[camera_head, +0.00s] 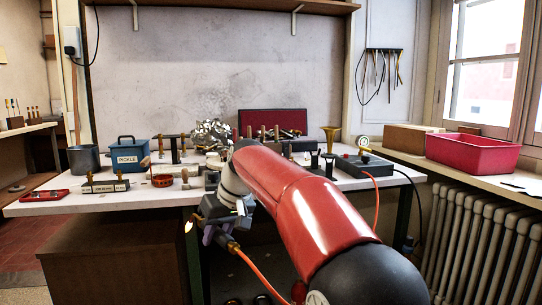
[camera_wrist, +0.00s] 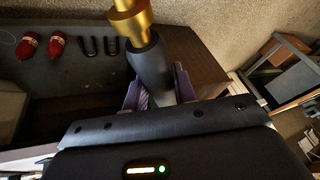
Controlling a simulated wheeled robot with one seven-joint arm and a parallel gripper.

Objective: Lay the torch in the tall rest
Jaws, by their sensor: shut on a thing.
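My gripper (camera_head: 213,229) is low in front of the bench, below the tabletop edge. It is shut on the torch (camera_wrist: 150,62), whose black handle passes between the purple jaws in the wrist view, with a brass part beyond. In the head view a small glow shows left of the gripper, and an orange hose (camera_head: 258,270) trails from the torch to the lower right. Two dark forked uprights (camera_head: 328,160) stand on the bench right of centre, apart from the torch. They look like rests; which is the taller I cannot tell surely. My arm hides part of the bench middle.
The white bench (camera_head: 130,199) holds a blue pickle box (camera_head: 129,156), a grey pot (camera_head: 84,160), a brass horn bell (camera_head: 330,135) and a dark box with a gauge (camera_head: 365,166). A red tub (camera_head: 472,151) stands on the right sill.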

